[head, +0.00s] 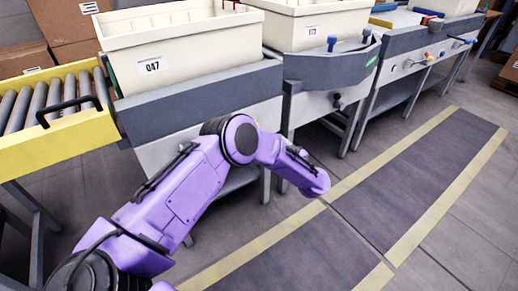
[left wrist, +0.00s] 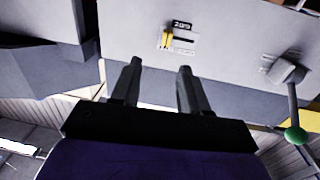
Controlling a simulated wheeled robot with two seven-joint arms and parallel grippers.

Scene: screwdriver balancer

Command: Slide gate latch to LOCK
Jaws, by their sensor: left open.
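In the left wrist view, a small yellow latch tab (left wrist: 167,39) sits at the left part of a short dark slot on a pale grey panel (left wrist: 225,60). A small dark label (left wrist: 182,25) is just above the slot; its text is too small to read surely. My left gripper (left wrist: 157,70) is open and empty, its two dark fingers pointing toward the panel, with the tab beyond them and apart from them. In the head view, my purple arm comes in from the left; its gripper and the tab cannot be made out there. My right gripper is in neither view.
A lever with a green ball (left wrist: 295,135) sticks out from the panel at right in the wrist view. In the head view, cream bins (head: 190,50) stand on grey benches, and a yellow-framed roller conveyor (head: 60,142) is at left. Marked floor in front is clear.

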